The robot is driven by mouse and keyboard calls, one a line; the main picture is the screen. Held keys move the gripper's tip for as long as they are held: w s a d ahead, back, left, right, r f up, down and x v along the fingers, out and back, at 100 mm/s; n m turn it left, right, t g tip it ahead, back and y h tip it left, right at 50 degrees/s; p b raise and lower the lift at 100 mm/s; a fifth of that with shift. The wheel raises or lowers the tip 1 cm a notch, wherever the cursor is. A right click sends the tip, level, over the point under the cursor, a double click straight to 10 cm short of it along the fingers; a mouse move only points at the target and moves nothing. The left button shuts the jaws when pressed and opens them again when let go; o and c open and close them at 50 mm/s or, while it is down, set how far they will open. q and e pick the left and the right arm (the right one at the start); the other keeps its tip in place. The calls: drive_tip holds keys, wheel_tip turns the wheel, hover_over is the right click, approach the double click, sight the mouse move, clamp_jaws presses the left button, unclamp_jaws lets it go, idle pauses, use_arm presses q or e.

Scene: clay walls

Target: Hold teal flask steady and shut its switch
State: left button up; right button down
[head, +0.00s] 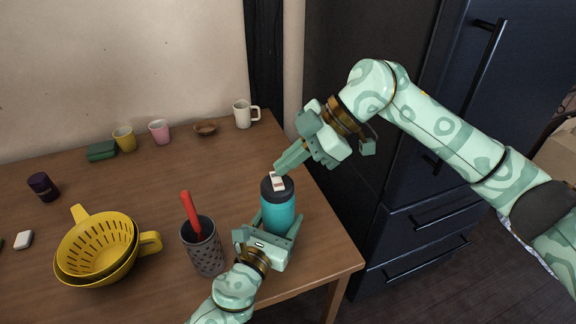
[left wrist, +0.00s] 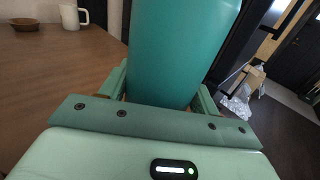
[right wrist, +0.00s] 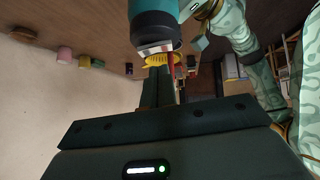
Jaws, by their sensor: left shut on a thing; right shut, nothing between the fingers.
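The teal flask (head: 278,213) stands upright near the table's right edge, with a dark lid. Its switch (head: 278,181), a small pale rocker with a reddish part, sits on top of the lid. My left gripper (head: 276,222) is shut on the flask's body from the front; the flask also fills the upper middle of the left wrist view (left wrist: 182,50). My right gripper (head: 280,171) is shut and empty, its fingertips right at the switch from behind. In the right wrist view the switch (right wrist: 156,50) is just beyond the fingertips (right wrist: 158,70); I cannot tell whether they touch.
A grey perforated holder (head: 204,250) with a red-handled tool (head: 190,212) stands left of the flask. Yellow colanders (head: 95,250) lie farther left. A white mug (head: 243,114), small bowl (head: 205,129) and cups line the back. A dark fridge (head: 400,200) stands right of the table.

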wheel_tip(320, 180, up, 2)
drive_tip(key=shift+s+r, duration=0.1)
drive_tip(key=shift+s, duration=0.05)
drive_tip(key=v, duration=1)
drive_tip(key=shift+w+a+r, duration=0.1)
drive_tip(key=shift+w+a, duration=0.15)
drive_tip(key=shift+w, duration=0.4)
